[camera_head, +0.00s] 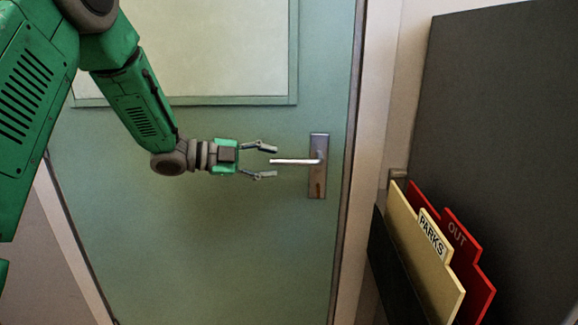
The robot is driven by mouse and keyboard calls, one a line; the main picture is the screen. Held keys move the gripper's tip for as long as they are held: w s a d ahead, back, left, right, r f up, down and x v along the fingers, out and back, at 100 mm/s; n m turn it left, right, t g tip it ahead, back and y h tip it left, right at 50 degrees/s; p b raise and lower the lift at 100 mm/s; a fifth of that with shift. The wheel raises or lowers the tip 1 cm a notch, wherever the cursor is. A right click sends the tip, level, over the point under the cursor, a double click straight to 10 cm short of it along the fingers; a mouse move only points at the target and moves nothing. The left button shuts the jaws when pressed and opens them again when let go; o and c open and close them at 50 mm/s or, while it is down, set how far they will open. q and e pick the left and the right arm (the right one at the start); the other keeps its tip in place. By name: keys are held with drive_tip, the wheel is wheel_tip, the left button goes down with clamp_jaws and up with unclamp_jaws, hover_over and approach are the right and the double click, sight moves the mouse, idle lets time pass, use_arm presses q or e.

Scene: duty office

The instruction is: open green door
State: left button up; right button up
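The green door (220,245) fills the middle of the head view and looks shut in its frame. Its silver lever handle (295,161) points left from a metal plate (318,180) near the door's right edge. My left gripper (268,161) is open in front of the door, just left of the handle. Its fingers are apart above and below the level of the lever's free tip. I cannot tell whether they touch it. My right gripper is not in view.
A pale window panel (190,50) is set in the upper door. To the right stand a dark grey panel (490,110) and a black holder (385,265) with a cream "PARKS" folder (415,255) and a red "OUT" folder (470,260). The pale door frame (365,170) runs between.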

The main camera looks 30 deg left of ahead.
sight(280, 162)
use_arm(q)
drive_tip(key=x, duration=0.5)
drive_tip(key=shift+d+r, duration=0.1)
drive_tip(key=shift+d, duration=0.35)
drive_tip(key=shift+s+a, duration=0.1)
drive_tip(key=shift+a, duration=0.1)
clamp_jaws()
